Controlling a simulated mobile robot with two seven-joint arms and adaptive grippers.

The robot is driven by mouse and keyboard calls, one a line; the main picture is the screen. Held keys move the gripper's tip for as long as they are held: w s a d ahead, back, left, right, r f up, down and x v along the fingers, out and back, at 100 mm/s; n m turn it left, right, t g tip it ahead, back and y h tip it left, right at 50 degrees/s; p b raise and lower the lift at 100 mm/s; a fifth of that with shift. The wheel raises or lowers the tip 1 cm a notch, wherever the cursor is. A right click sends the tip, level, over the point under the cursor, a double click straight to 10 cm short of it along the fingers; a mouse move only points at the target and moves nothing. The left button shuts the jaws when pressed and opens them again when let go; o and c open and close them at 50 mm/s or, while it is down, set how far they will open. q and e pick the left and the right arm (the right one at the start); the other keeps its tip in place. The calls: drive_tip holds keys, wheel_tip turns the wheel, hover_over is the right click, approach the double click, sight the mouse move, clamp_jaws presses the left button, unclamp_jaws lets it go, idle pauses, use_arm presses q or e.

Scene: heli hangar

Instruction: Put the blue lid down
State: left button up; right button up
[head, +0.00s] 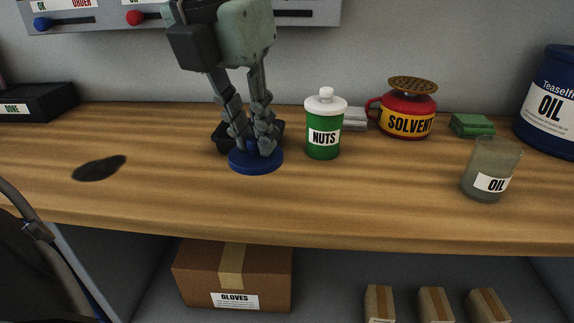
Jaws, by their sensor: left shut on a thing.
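The blue lid (256,162) is a round disc with a knob, at the middle left of the wooden workbench. My left gripper (251,148) points down from above and is shut on the lid's knob, which its fingers partly hide. The lid is level and low over the bench top; I cannot tell whether it touches the wood. My right gripper is not in view.
A black tray (221,139) stands just behind the lid. The green NUTS jar (323,142) with a white lid is close on the right. Further right are the red SOLVENT can (405,119) and the OIL glass (488,166). A dark stain (99,168) lies left. The front wood is clear.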

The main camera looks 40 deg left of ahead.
use_arm(q)
drive_tip(key=w+d+f, duration=0.2)
drive_tip(key=w, duration=0.1)
drive_tip(key=shift+w+d+f, duration=0.15)
drive_tip(key=shift+w+f, duration=0.05)
drive_tip(key=shift+f, duration=2.05)
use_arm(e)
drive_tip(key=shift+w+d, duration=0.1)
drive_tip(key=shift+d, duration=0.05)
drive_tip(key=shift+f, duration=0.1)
use_arm(q)
drive_tip(key=shift+f, duration=0.15)
drive_tip(key=o, duration=0.5)
drive_tip(key=shift+o, duration=1.2)
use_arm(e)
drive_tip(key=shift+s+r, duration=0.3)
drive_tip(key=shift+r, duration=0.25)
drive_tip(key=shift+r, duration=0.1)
